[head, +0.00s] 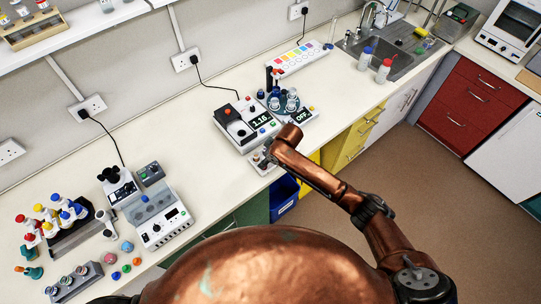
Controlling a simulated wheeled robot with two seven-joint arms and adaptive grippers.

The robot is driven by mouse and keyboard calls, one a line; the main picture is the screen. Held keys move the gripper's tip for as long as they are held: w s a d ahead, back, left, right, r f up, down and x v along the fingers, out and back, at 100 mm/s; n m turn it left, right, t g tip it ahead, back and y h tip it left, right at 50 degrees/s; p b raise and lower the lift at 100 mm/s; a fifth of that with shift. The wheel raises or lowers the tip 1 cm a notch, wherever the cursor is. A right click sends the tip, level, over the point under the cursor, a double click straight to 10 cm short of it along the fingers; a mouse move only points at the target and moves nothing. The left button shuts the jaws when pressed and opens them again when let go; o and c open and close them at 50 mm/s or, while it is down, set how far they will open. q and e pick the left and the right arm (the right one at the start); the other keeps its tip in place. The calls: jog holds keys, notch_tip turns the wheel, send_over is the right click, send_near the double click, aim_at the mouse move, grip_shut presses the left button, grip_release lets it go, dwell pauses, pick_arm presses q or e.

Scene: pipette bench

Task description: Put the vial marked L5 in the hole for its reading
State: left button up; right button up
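My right gripper (267,154) is at the front edge of the bench, just in front of the meter with the display reading 1.16 (262,122). It is over a small grey block (257,163), partly hidden by the wrist. The fingers are too small and covered to tell whether they are open or hold a vial. No L5 mark is readable anywhere. A long pale panel with coloured squares (299,57) lies at the back of the bench; whether it has holes is not clear. My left gripper is not in view.
A device reading OFF (302,116) with a round carousel stands right of the meter. At left are a pipette rack (70,238), a microscope (117,184), a grey box instrument (160,219) and a grey rack (73,283).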

jog(key=v, duration=0.8)
jog(key=shift+r, duration=0.35)
jog(key=shift+s+d, duration=0.1)
jog(key=shift+d, duration=0.05)
